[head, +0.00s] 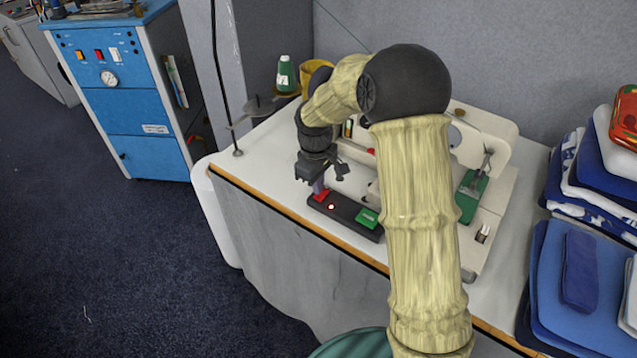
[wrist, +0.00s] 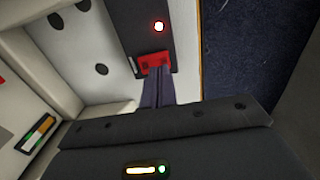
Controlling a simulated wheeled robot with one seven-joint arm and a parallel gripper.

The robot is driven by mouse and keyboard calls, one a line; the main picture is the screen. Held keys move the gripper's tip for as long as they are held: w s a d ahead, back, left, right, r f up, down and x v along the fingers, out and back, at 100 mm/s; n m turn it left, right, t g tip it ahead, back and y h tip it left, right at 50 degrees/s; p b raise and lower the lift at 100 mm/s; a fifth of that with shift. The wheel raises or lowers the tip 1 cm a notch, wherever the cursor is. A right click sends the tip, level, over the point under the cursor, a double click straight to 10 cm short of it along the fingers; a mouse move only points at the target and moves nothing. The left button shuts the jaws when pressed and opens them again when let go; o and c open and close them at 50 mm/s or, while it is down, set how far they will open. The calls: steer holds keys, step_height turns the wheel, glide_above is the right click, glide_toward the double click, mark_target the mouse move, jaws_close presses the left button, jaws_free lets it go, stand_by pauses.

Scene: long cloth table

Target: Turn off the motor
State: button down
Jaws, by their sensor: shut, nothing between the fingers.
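A dark switch box (head: 345,214) lies along the front edge of the white table (head: 252,161). It has a red button (head: 320,196) at its left end, a lit red lamp (head: 332,207) and a green button (head: 367,217) at its right end. My gripper (head: 319,187) is shut and empty, pointing down with its fingertips at the red button. In the wrist view the closed fingers (wrist: 157,92) reach the red button (wrist: 155,63) and partly cover it. The lamp (wrist: 158,27) glows red there. I cannot tell how far the button is pressed.
A white sewing machine (head: 490,130) stands behind my arm, with a green plate (head: 472,195) on it. A green thread cone (head: 286,75) and a yellow container (head: 316,76) stand at the back. Folded blue cloths (head: 575,285) are stacked at right. A blue cabinet (head: 125,90) is at left.

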mark_target(320, 199)
step_height(320, 199, up, 13)
steer(key=p, duration=0.2)
steer(key=shift+s+f, duration=0.15)
steer(key=shift+f, duration=0.05)
steer(key=s+d+f+m, duration=0.1)
steer(key=s+d+m, duration=0.2)
steer(key=s, duration=0.3)
steer(key=s+d+f+m+t, duration=0.1)
steer(key=s+d+f+m, duration=0.1)
steer(key=s, duration=0.5)
steer(key=s+d+f+m+t, duration=0.1)
steer(key=s+d+m, duration=0.4)
steer(key=s, duration=0.2)
steer(key=shift+s+f, duration=0.25)
steer(key=shift+f, duration=0.15)
